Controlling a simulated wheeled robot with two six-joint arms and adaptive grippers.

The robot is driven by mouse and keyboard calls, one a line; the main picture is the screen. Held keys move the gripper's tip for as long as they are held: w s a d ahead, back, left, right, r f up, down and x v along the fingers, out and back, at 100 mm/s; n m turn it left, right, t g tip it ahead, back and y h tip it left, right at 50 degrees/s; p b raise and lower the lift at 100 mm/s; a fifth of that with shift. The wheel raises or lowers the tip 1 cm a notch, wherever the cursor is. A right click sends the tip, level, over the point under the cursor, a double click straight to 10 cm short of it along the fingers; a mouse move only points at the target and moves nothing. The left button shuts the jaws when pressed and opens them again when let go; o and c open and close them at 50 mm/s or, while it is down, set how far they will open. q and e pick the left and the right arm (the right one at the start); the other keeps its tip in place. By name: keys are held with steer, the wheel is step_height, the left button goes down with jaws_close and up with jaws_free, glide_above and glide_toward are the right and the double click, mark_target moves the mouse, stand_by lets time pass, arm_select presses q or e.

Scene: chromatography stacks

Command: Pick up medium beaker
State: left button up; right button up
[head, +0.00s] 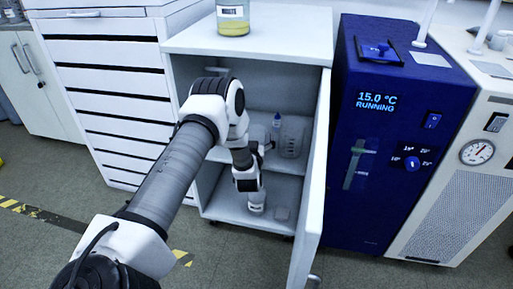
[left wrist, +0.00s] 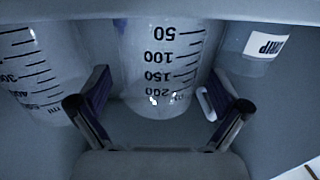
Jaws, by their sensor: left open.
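A clear beaker (left wrist: 165,60) with marks from 50 to 200 is in the middle of the left wrist view, shown upside down. A larger beaker (left wrist: 38,60), with marks up to about 500, stands left of it. My left gripper (left wrist: 158,112) is open and empty, its fingers on either side of the middle beaker's near part; contact cannot be told. In the head view my left gripper (head: 267,147) is inside the open cabinet at the upper shelf, beside a clear beaker (head: 292,142). Which beaker that is, I cannot tell. My right gripper is not in view.
A labelled container (left wrist: 258,45) is close on the right in the left wrist view. The cabinet (head: 255,42) has its door (head: 312,190) open at right. A blue-capped bottle (head: 277,121) stands behind the gripper. A blue unit (head: 385,170) stands right of the door.

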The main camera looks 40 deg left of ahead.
arm_select(q)
steer(key=shift+w+a, duration=0.35)
steer(key=shift+w, duration=0.15)
steer(key=c, duration=1.3)
steer(key=shift+o, duration=0.2)
steer(key=shift+r, duration=0.1)
